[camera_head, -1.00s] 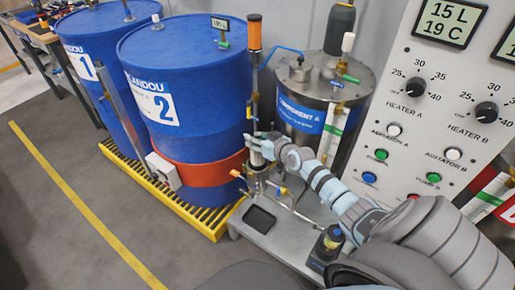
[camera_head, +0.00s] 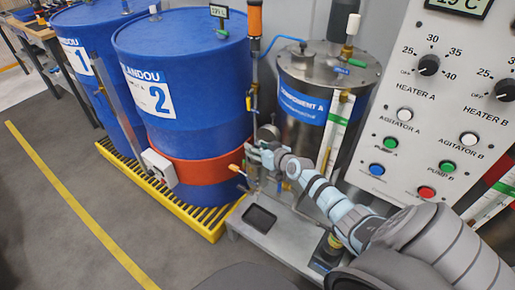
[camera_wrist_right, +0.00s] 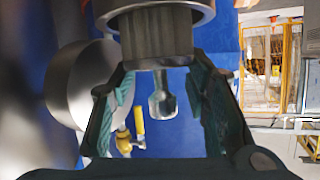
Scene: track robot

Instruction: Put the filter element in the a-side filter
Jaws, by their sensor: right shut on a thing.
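My right gripper (camera_head: 258,155) is at the pipework between the blue drum 2 and the steel tank. In the right wrist view its two fingers (camera_wrist_right: 160,75) are closed on the lower end of a dark, ribbed cylinder, which looks like the filter element (camera_wrist_right: 157,35). The upper part of the element is inside a round metal rim, apparently the a-side filter housing (camera_wrist_right: 203,12). How deep it sits is hidden. A rounded grey metal part (camera_wrist_right: 85,85) is close beside the left finger. My left gripper is not in view.
Blue drum 2 (camera_head: 190,85) stands left of the gripper on a yellow-edged grate. The steel tank (camera_head: 310,115) is right behind it. A yellow-handled valve (camera_wrist_right: 138,125) is below the fingers. A small black tray (camera_head: 259,218) lies on the grey stand. The control panel (camera_head: 430,120) is at right.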

